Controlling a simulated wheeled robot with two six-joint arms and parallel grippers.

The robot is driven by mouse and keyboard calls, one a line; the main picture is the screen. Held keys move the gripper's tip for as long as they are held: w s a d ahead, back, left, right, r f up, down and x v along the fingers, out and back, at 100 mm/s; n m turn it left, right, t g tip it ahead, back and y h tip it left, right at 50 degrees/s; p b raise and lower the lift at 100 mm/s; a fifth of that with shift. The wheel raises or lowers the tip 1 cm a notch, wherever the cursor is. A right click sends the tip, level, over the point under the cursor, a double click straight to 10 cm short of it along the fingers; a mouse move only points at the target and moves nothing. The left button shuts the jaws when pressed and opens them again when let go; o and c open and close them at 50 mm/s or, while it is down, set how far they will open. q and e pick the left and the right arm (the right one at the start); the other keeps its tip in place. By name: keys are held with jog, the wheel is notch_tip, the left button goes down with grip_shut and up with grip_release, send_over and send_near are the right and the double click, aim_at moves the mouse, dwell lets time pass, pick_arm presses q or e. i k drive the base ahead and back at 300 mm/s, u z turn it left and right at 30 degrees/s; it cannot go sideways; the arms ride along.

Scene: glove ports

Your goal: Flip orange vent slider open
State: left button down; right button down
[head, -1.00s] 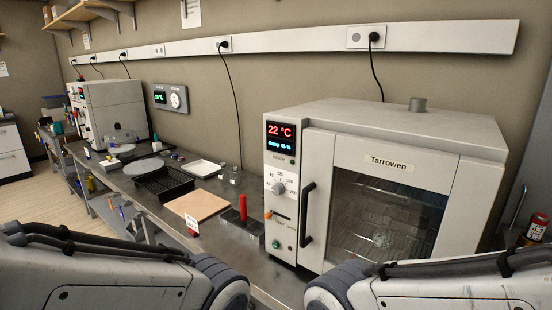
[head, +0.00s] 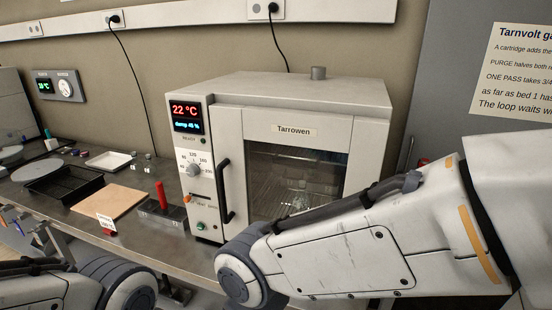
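The orange vent slider (head: 187,199) is a small orange tab on the front control panel of the Tarrowen oven (head: 319,100), below the round dial and left of the door handle. It is too small to tell its exact position in its slot. The oven stands on the metal bench with its glass door shut. Neither of my grippers is in view. My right arm crosses the lower right, in front of the oven's lower door. Part of my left arm shows at the lower left. Nothing touches the slider in the picture.
Left of the oven on the bench are a dark block with a red upright cylinder (head: 161,195), a tan board (head: 110,202), a black tray (head: 62,187) and a white tray (head: 108,161). A green button (head: 200,226) sits below the slider. A sign (head: 522,70) hangs at the right.

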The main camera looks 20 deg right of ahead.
aim_at(187, 199)
jog(key=k, duration=0.55)
jog(key=u, duration=0.55)
jog(key=i, duration=1)
jog(key=z, duration=0.6)
